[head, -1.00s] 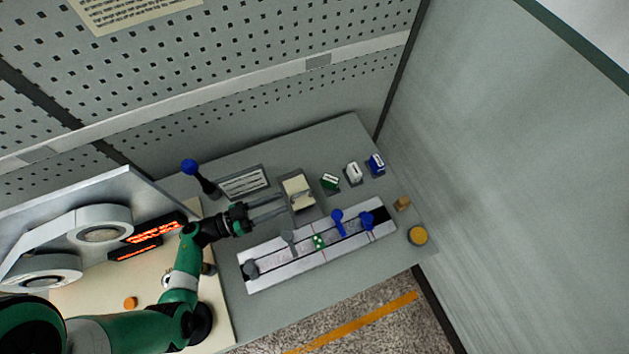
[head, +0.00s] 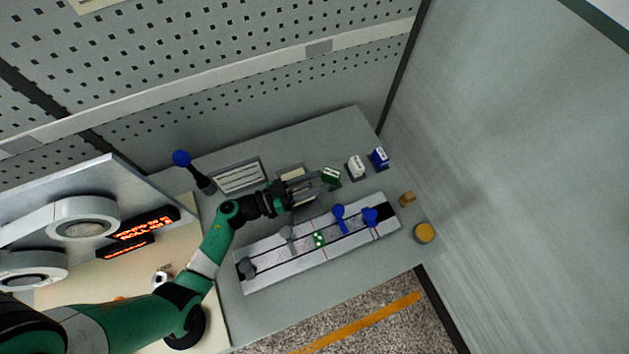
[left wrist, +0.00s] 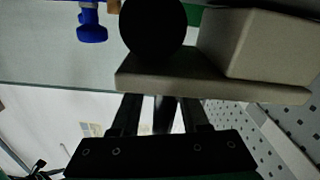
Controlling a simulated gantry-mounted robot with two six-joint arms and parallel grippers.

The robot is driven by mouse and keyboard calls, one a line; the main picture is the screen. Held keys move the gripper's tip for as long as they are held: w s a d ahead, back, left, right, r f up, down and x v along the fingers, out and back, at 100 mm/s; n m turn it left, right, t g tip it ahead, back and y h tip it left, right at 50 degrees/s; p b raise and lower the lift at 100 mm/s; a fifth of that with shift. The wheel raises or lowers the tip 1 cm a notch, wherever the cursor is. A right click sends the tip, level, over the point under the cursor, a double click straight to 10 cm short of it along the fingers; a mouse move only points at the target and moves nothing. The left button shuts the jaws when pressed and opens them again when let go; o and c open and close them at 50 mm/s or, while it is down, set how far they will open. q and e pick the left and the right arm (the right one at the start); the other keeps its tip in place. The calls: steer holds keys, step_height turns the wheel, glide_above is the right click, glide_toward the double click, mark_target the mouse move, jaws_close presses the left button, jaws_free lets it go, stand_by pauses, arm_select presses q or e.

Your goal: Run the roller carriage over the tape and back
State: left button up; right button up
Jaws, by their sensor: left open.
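A long pale track (head: 270,272) lies across the bench. It carries two grey knobs (head: 247,267), a green piece with white marks (head: 319,239), a blue lever (head: 340,218) and a blue knob (head: 370,216). I cannot tell which of these is the roller carriage or the tape. My left gripper (head: 320,187) is open above the bench behind the track, over a cream-topped grey fixture (head: 290,172) that it partly hides. In the left wrist view, a beige block (left wrist: 260,45) on a slab and a dark round part (left wrist: 153,25) hide the fingertips. My right gripper is not in view.
Green (head: 331,175), white (head: 356,167) and blue (head: 380,157) blocks stand at the back right. A yellow round button (head: 424,232) and a small brown block (head: 407,199) are at the right end. A blue-ball lever (head: 182,158) and a label plate (head: 239,175) stand left.

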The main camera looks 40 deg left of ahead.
arm_select(q)
jaws_close()
stand_by(1.4)
